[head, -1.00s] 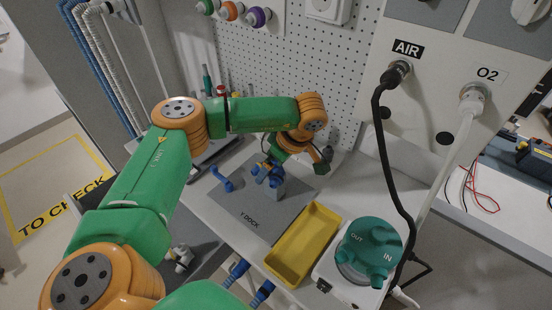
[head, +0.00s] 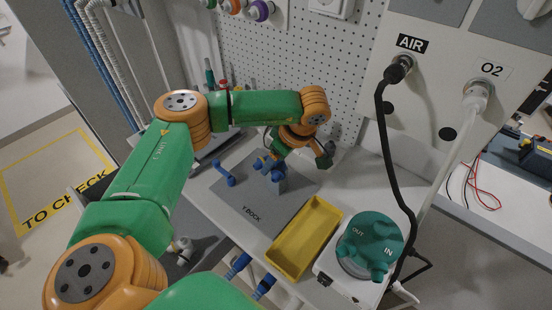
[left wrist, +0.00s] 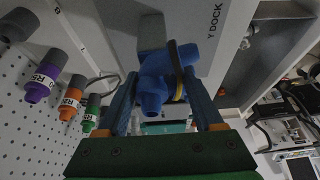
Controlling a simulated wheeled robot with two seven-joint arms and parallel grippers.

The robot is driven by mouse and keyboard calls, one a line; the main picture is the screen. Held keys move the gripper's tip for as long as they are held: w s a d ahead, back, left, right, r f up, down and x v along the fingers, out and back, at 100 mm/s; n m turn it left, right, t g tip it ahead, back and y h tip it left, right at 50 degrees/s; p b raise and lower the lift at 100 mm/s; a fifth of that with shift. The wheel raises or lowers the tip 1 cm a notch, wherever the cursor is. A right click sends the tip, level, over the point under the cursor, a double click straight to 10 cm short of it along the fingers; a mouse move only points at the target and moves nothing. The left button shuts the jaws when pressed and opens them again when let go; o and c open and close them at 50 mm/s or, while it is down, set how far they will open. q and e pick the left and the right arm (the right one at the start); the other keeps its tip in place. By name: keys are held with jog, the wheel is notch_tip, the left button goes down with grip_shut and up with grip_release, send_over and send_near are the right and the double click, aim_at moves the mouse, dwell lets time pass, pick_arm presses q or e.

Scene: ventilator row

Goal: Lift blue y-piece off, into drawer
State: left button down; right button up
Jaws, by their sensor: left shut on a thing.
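The blue y-piece (left wrist: 155,78) sits between the fingers of my left gripper (left wrist: 160,100) in the left wrist view. I cannot tell whether the y-piece still touches the post. A grey drawer-like recess (head: 190,258) lies below the bench's front edge, partly hidden by my arm. My right gripper is not in view.
A yellow tray (head: 327,212) and a teal-topped unit (head: 370,240) stand to the right. The pegboard (head: 285,65) rises behind. Two blue ribbed parts (head: 238,265) show at the front edge.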

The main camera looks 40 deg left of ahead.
pick_arm(q)
jog(key=shift+r, duration=0.1)
jog(key=shift+s+r+p, duration=0.1)
jog(key=shift+r+p, duration=1.9)
jog(key=shift+r, duration=0.5)
